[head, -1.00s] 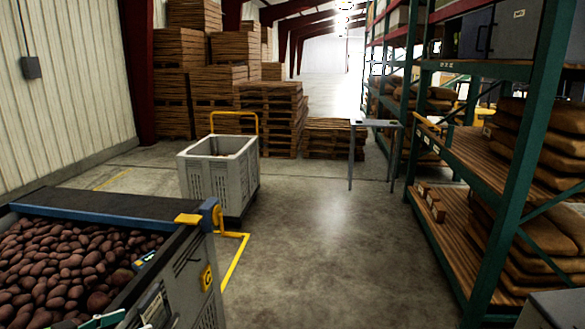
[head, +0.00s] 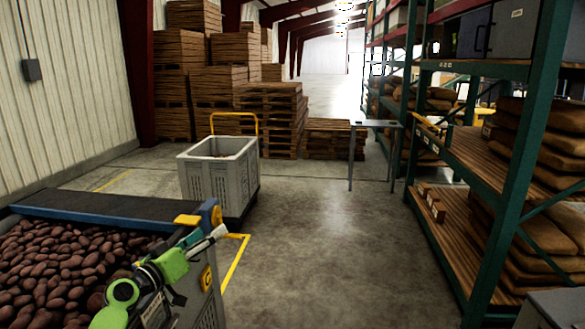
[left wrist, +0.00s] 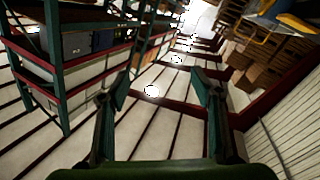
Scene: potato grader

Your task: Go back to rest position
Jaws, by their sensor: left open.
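My left gripper (head: 208,238) shows in the head view at the end of my green and black arm, in front of the yellow-cornered end of the potato machine. It points up and to the right. In the left wrist view its two dark green fingers (left wrist: 163,92) stand wide apart with nothing between them. The potatoes (head: 60,255) lie in a heap in the machine at the lower left; my arm hides part of its near side. My right gripper is in neither view.
A grey crate (head: 196,182) with some potatoes stands beyond the machine. A small metal table (head: 375,124) stands farther back. Green-framed shelves (head: 530,150) with sacks line the right. Wooden crates (head: 222,90) are stacked at the back. The middle floor is clear.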

